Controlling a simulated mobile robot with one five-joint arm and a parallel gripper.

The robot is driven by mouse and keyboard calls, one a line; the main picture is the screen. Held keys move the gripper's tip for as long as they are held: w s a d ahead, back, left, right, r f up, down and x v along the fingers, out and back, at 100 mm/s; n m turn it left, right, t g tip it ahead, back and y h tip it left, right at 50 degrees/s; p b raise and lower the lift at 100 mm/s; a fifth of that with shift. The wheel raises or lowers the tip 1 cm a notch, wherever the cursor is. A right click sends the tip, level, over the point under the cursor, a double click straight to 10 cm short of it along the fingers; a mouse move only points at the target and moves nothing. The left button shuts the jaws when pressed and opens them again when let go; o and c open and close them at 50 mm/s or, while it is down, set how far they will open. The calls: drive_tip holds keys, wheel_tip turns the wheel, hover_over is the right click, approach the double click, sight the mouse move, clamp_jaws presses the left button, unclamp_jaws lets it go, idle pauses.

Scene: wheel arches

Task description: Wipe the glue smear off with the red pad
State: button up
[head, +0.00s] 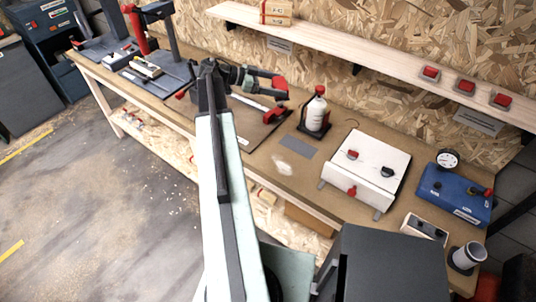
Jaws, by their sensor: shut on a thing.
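My gripper (268,78) is at the end of my raised arm, above the bench near the back wall. It is shut on a small red thing, seemingly the red pad (280,83), at its right end. A pale whitish smear (282,164) lies on the brown bench top, in front of a grey rectangle (297,147). The pad is up and left of the smear in the picture and apart from it. The gripper's fingers are dark and small, so their exact hold on the pad is hard to make out.
A white bottle (316,109) with a red cap stands in a dark holder behind the smear. A white box (366,169) with knobs stands to its right, then a blue unit (455,194) with a gauge. A red clamp-like thing (262,109) lies below my gripper. A wooden shelf (380,59) overhangs the bench.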

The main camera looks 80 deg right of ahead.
drive_tip(key=a+f+b, duration=0.5)
drive_tip(key=f+b, duration=0.1)
drive_tip(key=f, duration=0.2)
drive_tip(key=a+f+b, duration=0.5)
drive_tip(key=f+b, duration=0.2)
drive_tip(key=f, duration=0.1)
drive_tip(key=shift+w+a+f, duration=0.2)
drive_tip(key=shift+w+a, duration=0.1)
